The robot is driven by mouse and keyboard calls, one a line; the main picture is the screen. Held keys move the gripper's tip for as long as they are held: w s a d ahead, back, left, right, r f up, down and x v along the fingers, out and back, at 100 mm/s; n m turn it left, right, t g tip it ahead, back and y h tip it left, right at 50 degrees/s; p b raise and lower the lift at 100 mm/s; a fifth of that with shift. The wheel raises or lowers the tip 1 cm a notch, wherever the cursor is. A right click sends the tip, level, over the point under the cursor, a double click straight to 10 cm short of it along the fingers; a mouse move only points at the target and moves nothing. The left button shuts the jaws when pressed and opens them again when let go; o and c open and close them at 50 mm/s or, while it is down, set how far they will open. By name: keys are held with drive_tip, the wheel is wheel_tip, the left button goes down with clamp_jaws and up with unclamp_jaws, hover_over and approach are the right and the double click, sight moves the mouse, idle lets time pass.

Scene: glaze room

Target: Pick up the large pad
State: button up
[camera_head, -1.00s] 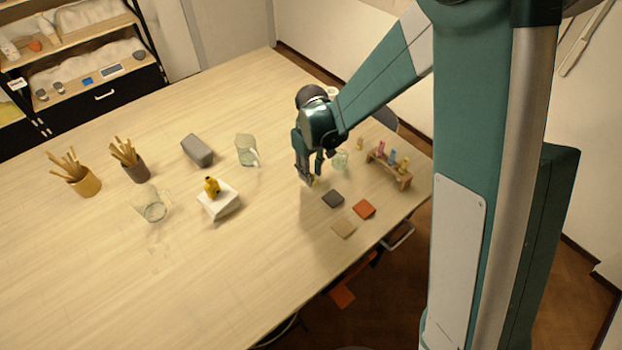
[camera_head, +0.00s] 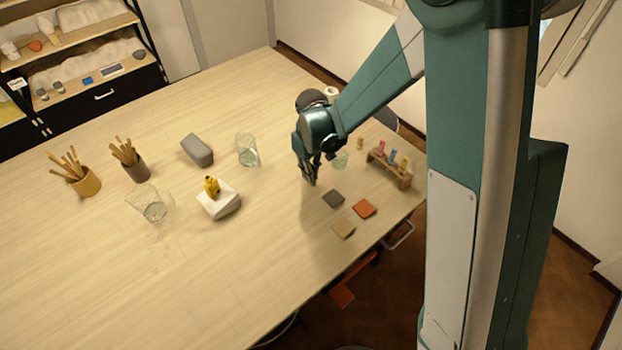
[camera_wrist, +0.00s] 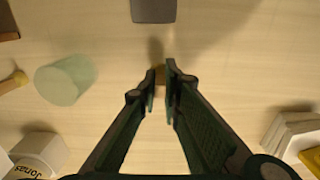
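Three flat square pads lie near the table's right edge: a dark grey pad (camera_head: 333,198), an orange pad (camera_head: 364,208) and a tan pad (camera_head: 343,227). They look close in size, so I cannot tell which is the large one. The dark grey pad also shows at the top of the wrist view (camera_wrist: 153,10). My gripper (camera_head: 311,178) is just behind and left of the dark pad, pointing down and apart from all three. In the wrist view its fingertips (camera_wrist: 160,73) are close together. A small yellow-brown thing shows at the tips; whether it is gripped is unclear.
A small rack with coloured bottles (camera_head: 389,170) and a greenish glass (camera_head: 341,160) stand right of my gripper. The front-left table is clear.

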drive_tip(key=shift+r, duration=0.15)
clamp_jaws()
drive_tip(key=shift+r, duration=4.85)
